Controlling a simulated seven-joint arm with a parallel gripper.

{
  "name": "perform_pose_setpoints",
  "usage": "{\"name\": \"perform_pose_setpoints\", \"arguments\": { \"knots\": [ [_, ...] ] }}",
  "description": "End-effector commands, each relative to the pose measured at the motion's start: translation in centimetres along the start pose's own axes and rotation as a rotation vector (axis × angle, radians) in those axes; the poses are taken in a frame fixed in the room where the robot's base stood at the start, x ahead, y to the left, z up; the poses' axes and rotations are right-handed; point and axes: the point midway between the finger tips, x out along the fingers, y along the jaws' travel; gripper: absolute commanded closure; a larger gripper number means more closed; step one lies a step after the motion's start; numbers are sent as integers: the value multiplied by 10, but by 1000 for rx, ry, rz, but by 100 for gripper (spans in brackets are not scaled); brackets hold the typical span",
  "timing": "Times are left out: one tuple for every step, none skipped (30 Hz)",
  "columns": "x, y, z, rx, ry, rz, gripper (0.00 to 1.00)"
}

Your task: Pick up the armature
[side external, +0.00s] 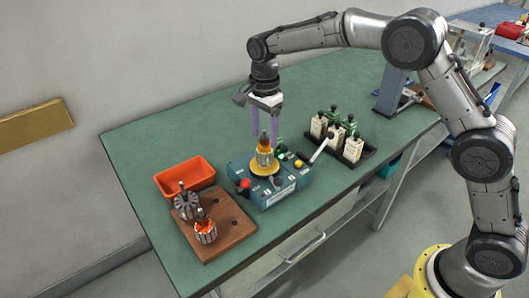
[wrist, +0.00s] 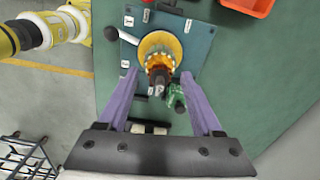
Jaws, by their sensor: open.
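An armature (side external: 264,157) with orange copper windings stands upright on the yellow round plate (side external: 262,169) of a blue winding machine (side external: 282,186). The armature also shows in the wrist view (wrist: 158,64), with its shaft end towards the camera. My gripper (side external: 265,138) is open with its purple fingers pointing down, just above and around the armature's top. In the wrist view my gripper (wrist: 158,75) has one finger on each side of the armature, with clear gaps. Nothing is held.
A wooden board (side external: 230,237) at left holds a grey armature (side external: 186,205) and an orange-wound one (side external: 204,230). An orange bin (side external: 185,176) stands behind it. A black tray (side external: 350,156) of bottles is right of the machine. A lever (side external: 320,148) sticks up from the machine's right side.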

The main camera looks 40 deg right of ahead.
Motion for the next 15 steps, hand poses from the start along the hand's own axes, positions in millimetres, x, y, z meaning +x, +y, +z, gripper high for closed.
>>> {"name": "perform_pose_setpoints", "arguments": {
  "knots": [
    [0, 0, 0, 0, 0, 0, 33],
    [0, 0, 0, 0, 0, 0, 33],
    [0, 0, 0, 0, 0, 0, 33],
    [0, 0, 0, 0, 0, 0, 33],
    [0, 0, 0, 0, 0, 0, 33],
    [0, 0, 0, 0, 0, 1, 40],
    [0, 0, 0, 0, 0, 0, 46],
    [0, 0, 0, 0, 0, 0, 51],
    [0, 0, 0, 0, 0, 0, 58],
    [0, 0, 0, 0, 0, 0, 64],
    [0, 0, 0, 0, 0, 0, 69],
    [0, 0, 0, 0, 0, 0, 76],
    [0, 0, 0, 0, 0, 0, 82],
    [0, 0, 0, 0, 0, 0, 87],
    [0, 0, 0, 0, 0, 0, 94]
  ]
}}
